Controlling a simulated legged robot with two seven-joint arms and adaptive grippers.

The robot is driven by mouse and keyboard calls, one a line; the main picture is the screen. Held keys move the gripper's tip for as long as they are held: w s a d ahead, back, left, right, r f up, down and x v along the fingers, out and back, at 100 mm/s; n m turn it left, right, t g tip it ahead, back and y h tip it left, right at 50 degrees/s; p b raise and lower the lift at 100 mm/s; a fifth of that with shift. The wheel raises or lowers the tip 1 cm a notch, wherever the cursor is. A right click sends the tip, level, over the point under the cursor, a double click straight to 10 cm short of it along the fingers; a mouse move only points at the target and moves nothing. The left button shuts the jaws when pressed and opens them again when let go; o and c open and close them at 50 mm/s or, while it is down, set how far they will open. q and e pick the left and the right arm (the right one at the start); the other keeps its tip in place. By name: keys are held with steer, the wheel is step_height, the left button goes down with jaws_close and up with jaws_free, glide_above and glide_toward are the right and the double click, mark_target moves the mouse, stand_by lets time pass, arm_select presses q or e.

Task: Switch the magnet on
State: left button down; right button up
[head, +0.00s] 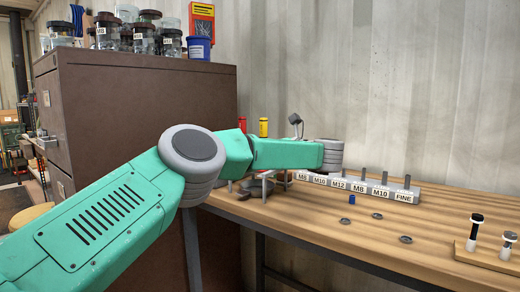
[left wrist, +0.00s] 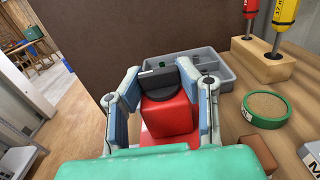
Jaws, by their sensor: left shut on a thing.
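The magnet is a red block (left wrist: 168,120) with a dark round knob (left wrist: 158,83) on it, seen in the left wrist view. My left gripper (left wrist: 160,76) is around it, one blue-padded finger on each side, and is shut on the knob. The fingers hide the knob's sides, and I cannot read any on or off mark. In the head view my left arm reaches over the bench to the cabinet side, and its forearm hides most of the magnet. My right gripper is in neither view.
A grey divided tray (left wrist: 215,68) lies behind the magnet. A wooden block (left wrist: 262,62) holds red and yellow screwdrivers. A labelled rack (head: 350,186) with pegs stands on the bench (head: 330,225). A brown cabinet (head: 130,105) rises on the left.

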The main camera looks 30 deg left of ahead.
arm_select(q)
steer(key=shift+a+r+g, duration=0.1)
steer(key=shift+g, duration=0.2)
steer(key=c, duration=1.1)
jaws_free()
steer(key=shift+s, duration=0.1)
steer(key=d, duration=1.2)
steer(key=shift+s, duration=0.2)
